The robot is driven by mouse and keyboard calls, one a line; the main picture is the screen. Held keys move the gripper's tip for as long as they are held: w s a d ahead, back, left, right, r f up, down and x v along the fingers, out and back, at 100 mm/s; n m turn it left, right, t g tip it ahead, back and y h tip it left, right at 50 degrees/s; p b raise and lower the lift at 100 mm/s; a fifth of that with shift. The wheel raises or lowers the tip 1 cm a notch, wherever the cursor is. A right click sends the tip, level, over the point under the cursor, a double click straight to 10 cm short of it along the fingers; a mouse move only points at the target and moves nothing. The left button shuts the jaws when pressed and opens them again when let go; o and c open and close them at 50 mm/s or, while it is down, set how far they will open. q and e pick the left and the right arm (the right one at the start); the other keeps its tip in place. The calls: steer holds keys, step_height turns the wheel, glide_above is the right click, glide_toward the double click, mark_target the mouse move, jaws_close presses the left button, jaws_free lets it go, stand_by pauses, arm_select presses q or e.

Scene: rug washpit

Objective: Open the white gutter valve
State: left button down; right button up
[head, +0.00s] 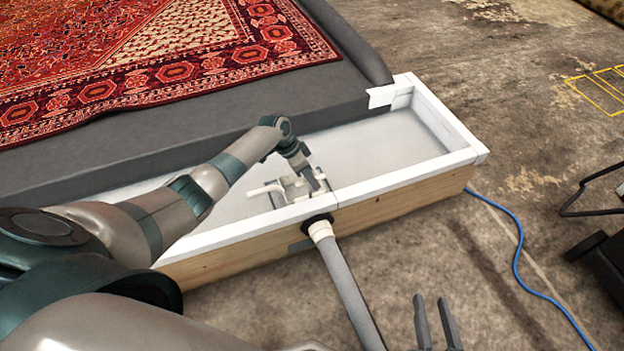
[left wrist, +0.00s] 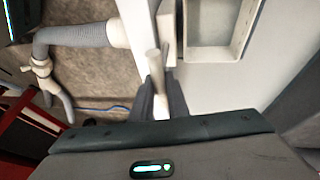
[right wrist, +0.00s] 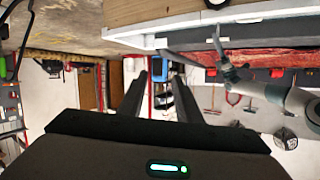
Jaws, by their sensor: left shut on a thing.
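The white gutter valve (head: 268,189) sits inside the white-rimmed gutter (head: 440,127), near its front wall. My left gripper (head: 318,183) reaches down into the gutter at the valve. In the left wrist view, my left gripper (left wrist: 163,93) is shut on a pale upright bar, the valve handle (left wrist: 153,62); its fingers hide the lower part. The valve's body is partly hidden by the gripper in the head view. My right gripper (head: 437,322) is open and empty, over the concrete floor in front of the gutter; its spread fingers also show in the right wrist view (right wrist: 164,92).
A grey ribbed hose (head: 350,290) leaves the gutter's wooden front through a white fitting (head: 320,231). A patterned red rug (head: 150,50) lies on the grey platform behind. A blue cable (head: 517,255) runs over the floor at right, near a dark object (head: 603,262).

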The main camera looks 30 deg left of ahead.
arm_select(q)
steer(key=shift+r+p, duration=0.4)
steer(key=shift+r, duration=0.2)
arm_select(e)
steer(key=shift+s+d+f+g+h, duration=0.15)
steer(key=shift+s+d+f+g, duration=0.15)
steer(key=shift+f+g, duration=0.25)
steer(key=shift+s+d+f+g+h, duration=0.15)
steer(key=shift+s+f+g, duration=0.2)
steer(key=shift+f, duration=0.25)
steer(key=shift+s+d+f+g+h, duration=0.1)
steer(key=shift+s+d+f+g, duration=0.25)
steer(key=shift+f, duration=0.25)
steer(key=shift+a, duration=0.1)
arm_select(q)
steer(key=c, duration=1.7)
jaws_free()
steer(key=shift+c, duration=0.2)
steer(key=shift+r, duration=0.15)
